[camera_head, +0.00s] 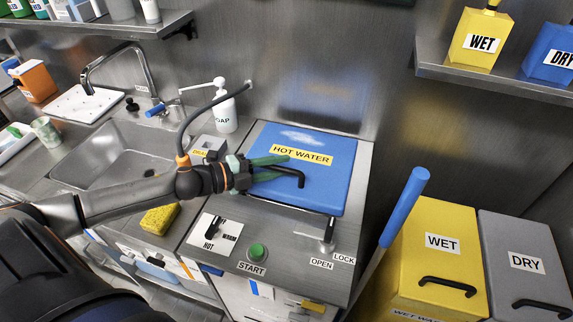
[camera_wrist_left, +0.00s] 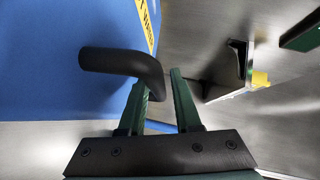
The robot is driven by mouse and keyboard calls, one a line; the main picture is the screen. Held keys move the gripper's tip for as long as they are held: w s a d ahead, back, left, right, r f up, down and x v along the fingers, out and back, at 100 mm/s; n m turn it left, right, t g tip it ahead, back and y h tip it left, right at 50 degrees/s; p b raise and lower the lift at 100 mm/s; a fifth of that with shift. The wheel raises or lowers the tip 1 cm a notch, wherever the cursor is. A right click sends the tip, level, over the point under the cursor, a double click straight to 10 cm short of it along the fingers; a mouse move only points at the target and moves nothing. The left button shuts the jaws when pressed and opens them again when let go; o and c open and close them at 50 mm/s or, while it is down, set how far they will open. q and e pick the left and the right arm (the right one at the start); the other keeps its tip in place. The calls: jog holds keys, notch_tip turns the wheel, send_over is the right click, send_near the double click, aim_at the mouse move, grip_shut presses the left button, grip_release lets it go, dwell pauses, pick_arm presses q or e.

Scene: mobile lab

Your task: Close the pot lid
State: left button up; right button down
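The blue lid (camera_head: 337,168) with a yellow HOT WATER label lies over the top of a steel unit (camera_head: 262,226). Its slight tilt, if any, is hard to judge. A black bent handle (camera_head: 291,174) sits near the lid's front. My left gripper (camera_head: 272,168) has green fingers and is over the lid at the handle. In the left wrist view the fingers (camera_wrist_left: 160,85) are apart, and the handle (camera_wrist_left: 120,64) comes in from the left, its bend close to the left finger. I see no firm hold. My right gripper is not in view.
In front of the lid are a latch lever (camera_head: 325,240) by OPEN and LOCK labels, a green START button (camera_head: 257,252) and a selector dial (camera_head: 214,229). A soap bottle (camera_head: 224,112) stands behind left. Yellow (camera_head: 436,230) and grey bins (camera_head: 526,250) stand right, by a blue-handled stick (camera_head: 404,206).

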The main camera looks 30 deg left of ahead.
pick_arm(q)
jog(key=shift+x, duration=1.25)
jog(key=c, duration=0.4)
jog(key=shift+r, duration=0.1)
grip_shut()
